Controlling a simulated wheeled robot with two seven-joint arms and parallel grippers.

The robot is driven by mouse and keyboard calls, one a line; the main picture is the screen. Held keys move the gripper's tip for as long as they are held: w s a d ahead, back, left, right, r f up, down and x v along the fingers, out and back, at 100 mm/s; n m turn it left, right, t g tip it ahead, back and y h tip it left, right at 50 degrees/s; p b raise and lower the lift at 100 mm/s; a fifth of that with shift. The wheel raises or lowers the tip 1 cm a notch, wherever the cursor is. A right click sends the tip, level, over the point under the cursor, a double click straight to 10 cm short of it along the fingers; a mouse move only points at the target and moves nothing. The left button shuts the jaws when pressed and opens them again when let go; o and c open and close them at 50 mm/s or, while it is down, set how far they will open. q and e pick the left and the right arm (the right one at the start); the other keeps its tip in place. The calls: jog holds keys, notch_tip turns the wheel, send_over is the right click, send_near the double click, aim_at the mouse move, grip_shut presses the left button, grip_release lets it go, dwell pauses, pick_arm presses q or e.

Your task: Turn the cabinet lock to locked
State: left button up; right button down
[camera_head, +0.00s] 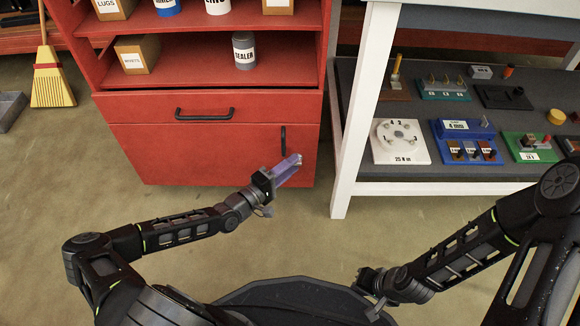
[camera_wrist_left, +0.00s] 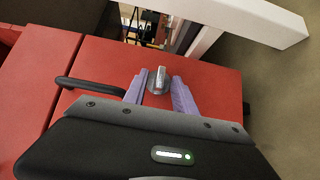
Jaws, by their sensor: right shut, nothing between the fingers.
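The lock (camera_wrist_left: 158,80) is a small silver knob on the red cabinet's lower door (camera_head: 215,150). In the head view the lock (camera_head: 299,158) is a small light spot near the door's right edge, mostly hidden by my left gripper (camera_head: 292,164). In the left wrist view, the purple fingers of my left gripper (camera_wrist_left: 160,82) are apart, one on each side of the knob. I cannot tell whether they touch it. My right gripper (camera_head: 370,285) is shut and empty, low in the head view, far from the cabinet.
A black vertical door handle (camera_head: 283,139) is just above and left of the lock. A drawer handle (camera_head: 205,115) sits higher. A white-framed shelf (camera_head: 350,130) with several small fixtures stands close on the right. The floor in front is clear.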

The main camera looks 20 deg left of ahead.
pick_arm(q)
jog(key=shift+c, duration=0.4)
grip_shut()
pick_arm(e)
jog(key=shift+r, duration=0.1)
